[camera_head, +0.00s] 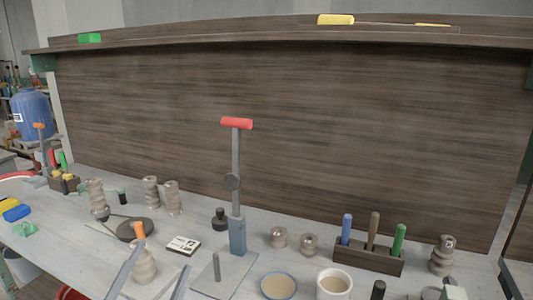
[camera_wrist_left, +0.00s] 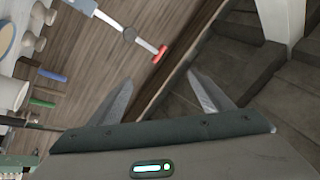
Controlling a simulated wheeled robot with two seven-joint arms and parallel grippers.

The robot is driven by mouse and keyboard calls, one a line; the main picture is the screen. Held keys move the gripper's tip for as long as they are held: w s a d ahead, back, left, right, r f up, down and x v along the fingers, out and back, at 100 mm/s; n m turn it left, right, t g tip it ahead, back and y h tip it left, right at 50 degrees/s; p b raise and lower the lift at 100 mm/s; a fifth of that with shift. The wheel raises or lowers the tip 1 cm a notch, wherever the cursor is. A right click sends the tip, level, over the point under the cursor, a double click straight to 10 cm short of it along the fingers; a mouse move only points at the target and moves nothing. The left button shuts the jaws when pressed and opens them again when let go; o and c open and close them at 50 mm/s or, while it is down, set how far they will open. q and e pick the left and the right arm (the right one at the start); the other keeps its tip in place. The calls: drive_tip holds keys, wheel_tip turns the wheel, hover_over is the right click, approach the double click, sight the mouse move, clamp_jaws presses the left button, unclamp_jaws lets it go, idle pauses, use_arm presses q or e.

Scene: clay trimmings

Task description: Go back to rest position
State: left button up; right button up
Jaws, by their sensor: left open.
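My left gripper (camera_head: 164,255) shows at the bottom left of the head view, its two grey fingers apart. In the left wrist view the same gripper (camera_wrist_left: 160,78) is open, with nothing between its fingers. In the head view a beaded clay-coloured piece with an orange top (camera_head: 143,264) appears between or behind the fingers; I cannot tell if they touch it. A thin grey shape at the lower right edge of the head view may be part of my right gripper, but its jaws cannot be made out.
A grey workbench (camera_head: 205,250) spans the front. A lever press with a red handle (camera_head: 236,124) stands mid-bench. A rack (camera_head: 368,262) of coloured handles, a bowl (camera_head: 279,286) and a cup (camera_head: 334,285) are on the right. A dark wooden panel (camera_head: 330,130) rises behind.

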use_arm(q)
drive_tip(key=s+a+f+n+g+y, duration=0.2)
drive_tip(key=f+n+g, duration=0.1)
drive_tip(key=f, duration=0.5)
drive_tip(key=s+a+f+n+g+y, duration=0.2)
drive_tip(key=s+f+n+g+y, duration=0.1)
drive_tip(key=f, duration=0.5)
drive_tip(key=s+a+f+n+g+y, duration=0.2)
drive_tip(key=f+n+g, duration=0.15)
drive_tip(key=f, duration=0.45)
drive_tip(key=s+d+f+g+h, duration=0.1)
drive_tip(key=s+d+f+g, duration=0.1)
drive_tip(key=s+f+g, duration=0.6)
drive_tip(key=s+d+f+g+h, duration=0.1)
drive_tip(key=s+d+f+g, duration=0.15)
drive_tip(key=s+f, duration=0.75)
wheel_tip(320, 180, down, 20)
drive_tip(key=d+t, duration=0.2)
drive_tip(key=s+f, duration=0.5)
drive_tip(key=f, duration=0.4)
drive_tip(key=s+f, duration=0.4)
drive_tip(key=f, duration=0.5)
drive_tip(key=shift+s+a+m, duration=0.2)
drive_tip(key=shift+s+m, duration=0.15)
drive_tip(key=shift+s, duration=0.05)
drive_tip(key=shift+f, duration=0.1)
